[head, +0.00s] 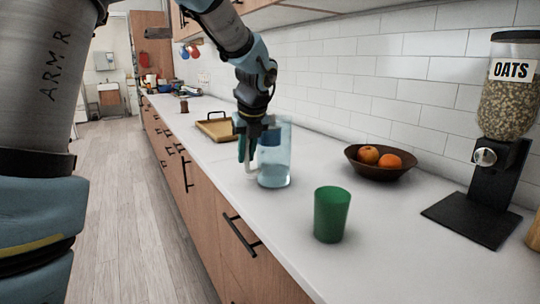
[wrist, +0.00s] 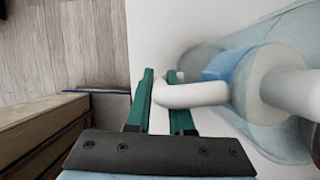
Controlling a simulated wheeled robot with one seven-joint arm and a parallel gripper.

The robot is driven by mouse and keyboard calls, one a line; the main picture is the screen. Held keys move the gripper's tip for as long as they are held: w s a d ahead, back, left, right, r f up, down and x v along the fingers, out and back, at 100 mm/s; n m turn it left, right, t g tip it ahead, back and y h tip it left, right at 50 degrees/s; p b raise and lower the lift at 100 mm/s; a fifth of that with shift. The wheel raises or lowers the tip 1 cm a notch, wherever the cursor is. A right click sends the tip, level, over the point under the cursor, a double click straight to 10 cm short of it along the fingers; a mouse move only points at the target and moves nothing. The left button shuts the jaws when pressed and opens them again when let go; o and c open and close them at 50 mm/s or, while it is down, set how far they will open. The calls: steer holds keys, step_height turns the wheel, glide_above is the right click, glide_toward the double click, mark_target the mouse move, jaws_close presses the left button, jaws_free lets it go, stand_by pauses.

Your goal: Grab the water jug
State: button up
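My gripper (head: 247,156) is at the jug's left side, pointing down. In the wrist view, the jug (wrist: 255,65) lies at the right, with its white handle (wrist: 190,95) reaching left to my gripper (wrist: 162,88). The two teal fingers are close together, with the handle's outer part between them. The handle hides part of the right finger.
A green cup (head: 332,214) stands in front of the jug. A brown bowl (head: 381,170) with oranges is to its right, and an oats dispenser (head: 500,130) is farther right. A yellow tray (head: 215,127) lies behind. The counter's front edge is close on the left.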

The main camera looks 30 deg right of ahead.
jaws_close()
steer(key=shift+r, duration=0.1)
stand_by(0.9)
steer(key=shift+r, duration=0.1)
steer(key=shift+r, duration=4.85)
